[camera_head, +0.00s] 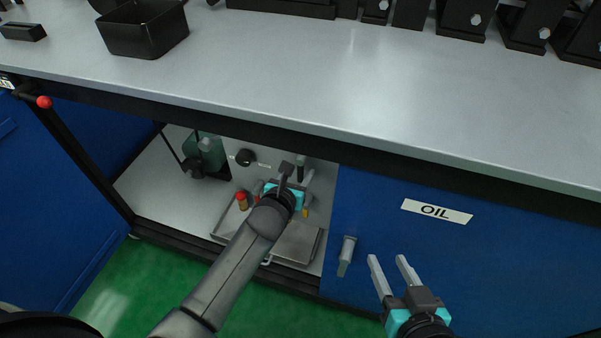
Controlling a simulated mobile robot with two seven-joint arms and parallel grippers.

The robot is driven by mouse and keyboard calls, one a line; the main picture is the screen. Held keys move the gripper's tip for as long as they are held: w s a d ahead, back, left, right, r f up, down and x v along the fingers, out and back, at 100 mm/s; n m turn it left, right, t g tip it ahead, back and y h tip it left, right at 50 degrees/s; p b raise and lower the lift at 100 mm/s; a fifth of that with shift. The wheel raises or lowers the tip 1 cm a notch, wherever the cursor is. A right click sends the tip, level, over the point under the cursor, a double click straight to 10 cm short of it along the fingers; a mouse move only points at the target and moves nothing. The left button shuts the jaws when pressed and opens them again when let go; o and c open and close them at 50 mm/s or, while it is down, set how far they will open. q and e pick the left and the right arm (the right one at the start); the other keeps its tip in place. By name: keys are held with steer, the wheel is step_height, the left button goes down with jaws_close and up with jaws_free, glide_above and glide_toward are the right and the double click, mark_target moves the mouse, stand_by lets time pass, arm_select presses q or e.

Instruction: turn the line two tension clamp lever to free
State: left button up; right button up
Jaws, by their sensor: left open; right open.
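A lever with a red ball knob (44,102) sticks out under the left end of the bench top, beside a small, partly cut-off label (6,83). I cannot read a line number on it, so I cannot tell whether it is the line two tension clamp lever. My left gripper (297,172) is open inside the open bay under the bench, well right of the red knob. Its arm hides part of the bay. My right gripper (389,259) is open and empty in front of the blue OIL door, right of its grey handle (346,255).
A black bin (145,32) and several black blocks stand on the grey bench top (290,75). The green floor (130,285) is clear.

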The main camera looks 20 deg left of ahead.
arm_select(q)
steer(key=shift+w+f+b, duration=0.25)
steer(key=shift+w+b, duration=0.05)
steer(key=shift+w, duration=0.3)
arm_select(e)
steer(key=shift+a+r+t+y, duration=0.35)
steer(key=shift+a+t+y, duration=0.05)
steer(key=shift+a+t, duration=0.3)
arm_select(q)
jaws_close()
stand_by(0.6)
